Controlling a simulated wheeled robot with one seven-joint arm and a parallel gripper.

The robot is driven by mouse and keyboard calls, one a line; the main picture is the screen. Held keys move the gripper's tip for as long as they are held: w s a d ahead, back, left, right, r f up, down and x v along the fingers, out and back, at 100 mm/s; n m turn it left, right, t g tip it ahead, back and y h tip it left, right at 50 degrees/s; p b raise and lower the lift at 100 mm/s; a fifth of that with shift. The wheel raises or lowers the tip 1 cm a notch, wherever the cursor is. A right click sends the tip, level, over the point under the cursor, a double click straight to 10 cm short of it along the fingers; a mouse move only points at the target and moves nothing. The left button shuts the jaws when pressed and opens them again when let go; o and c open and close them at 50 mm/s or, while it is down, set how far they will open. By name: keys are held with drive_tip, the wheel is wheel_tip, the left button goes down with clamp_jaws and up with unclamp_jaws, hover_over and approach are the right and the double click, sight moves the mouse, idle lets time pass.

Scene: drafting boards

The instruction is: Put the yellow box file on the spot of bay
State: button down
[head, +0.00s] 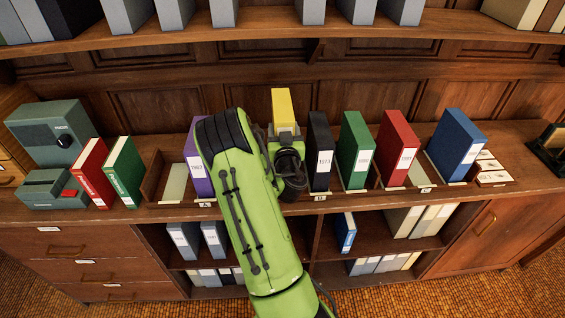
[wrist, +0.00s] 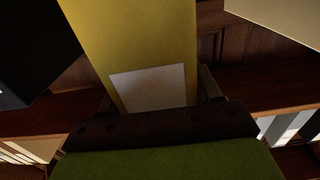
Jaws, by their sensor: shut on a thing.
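The yellow box file (head: 283,105) stands upright in my gripper (head: 285,132), between the purple and black files in the head view. In the wrist view the yellow file (wrist: 150,40) shows its white label, with the fingers (wrist: 160,100) closed at its sides. My arm hides its lower part, so I cannot tell whether it touches the shelf. Pale spots show at the left bay (head: 174,182), beside label A, and at the right bay (head: 417,174), beside label C. Label B (head: 320,197) is below the black file.
Purple (head: 195,168), black (head: 320,150), green (head: 355,150), red (head: 398,148) and blue (head: 457,145) files stand along the counter. Red (head: 92,172) and green (head: 124,170) books and a grey-green device (head: 45,130) are at left. An upper shelf (head: 400,45) overhangs behind.

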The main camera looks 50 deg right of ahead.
wheel_tip(320, 180, down, 6)
drive_tip(key=b, duration=0.4)
drive_tip(key=shift+r, duration=0.25)
drive_tip(key=shift+w+d+f+b, duration=0.1)
drive_tip(key=shift+f+b, duration=0.15)
drive_tip(key=shift+b, duration=0.05)
wheel_tip(320, 180, down, 3)
drive_tip(key=b, duration=0.3)
drive_tip(key=shift+r, duration=0.1)
drive_tip(key=shift+c, duration=1)
unclamp_jaws()
